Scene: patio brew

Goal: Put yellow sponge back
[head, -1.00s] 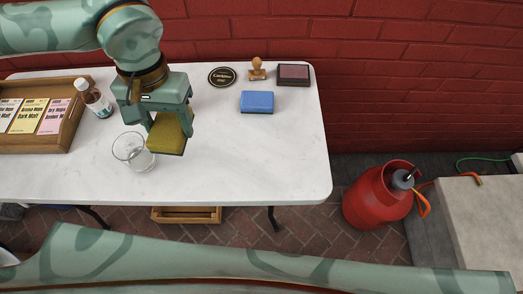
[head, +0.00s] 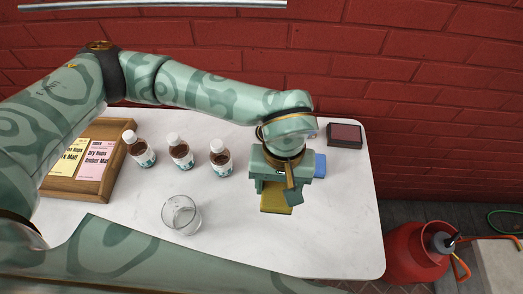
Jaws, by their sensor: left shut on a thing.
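The yellow sponge (head: 276,201) is in my left gripper (head: 277,196), which is shut on it. The gripper is over the right part of the white table (head: 330,240), close to the blue sponge-like block (head: 320,165). The arm and gripper partly hide that block and the top of the yellow sponge. I cannot tell how high the yellow sponge is above the table. My right gripper is not in view.
A clear glass (head: 181,215) stands left of the gripper. Brown bottles (head: 221,158) with white caps stand behind it. A wooden tray (head: 108,182) with packets is at left. A dark red ink pad (head: 345,135) lies at the back right. The front right tabletop is clear.

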